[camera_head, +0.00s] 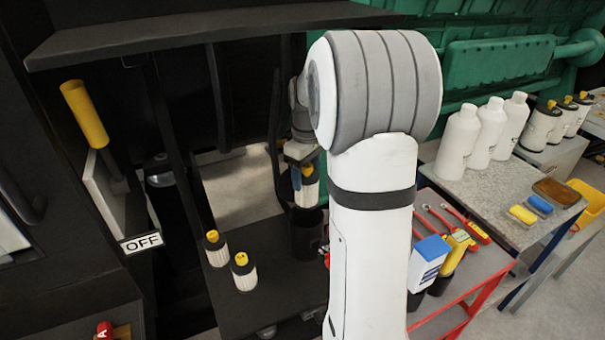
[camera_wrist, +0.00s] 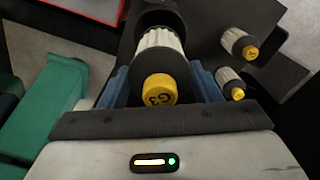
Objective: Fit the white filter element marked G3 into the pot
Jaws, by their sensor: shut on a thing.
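My gripper (camera_head: 300,166) is shut on the white pleated filter element marked G3 (camera_wrist: 159,42), with its blue fingers on both sides. Its yellow cap with "G3" faces the wrist camera. In the head view the held element (camera_head: 308,192) hangs roughly upright, partly hidden by my gripper and arm. The black pot (camera_head: 306,240) stands directly below it. In the wrist view the pot (camera_wrist: 160,17) lies beyond the element's far end, roughly in line with it. I cannot tell whether that end is inside the pot's mouth.
Two similar yellow-capped filters (camera_head: 215,248) (camera_head: 244,272) stand on the black shelf (camera_head: 275,310) left of the pot. Dark uprights rise behind. A red-framed tool cart (camera_head: 478,285) and a bench with white bottles (camera_head: 458,140) are at right. A green pipe (camera_wrist: 45,110) shows at wrist-view left.

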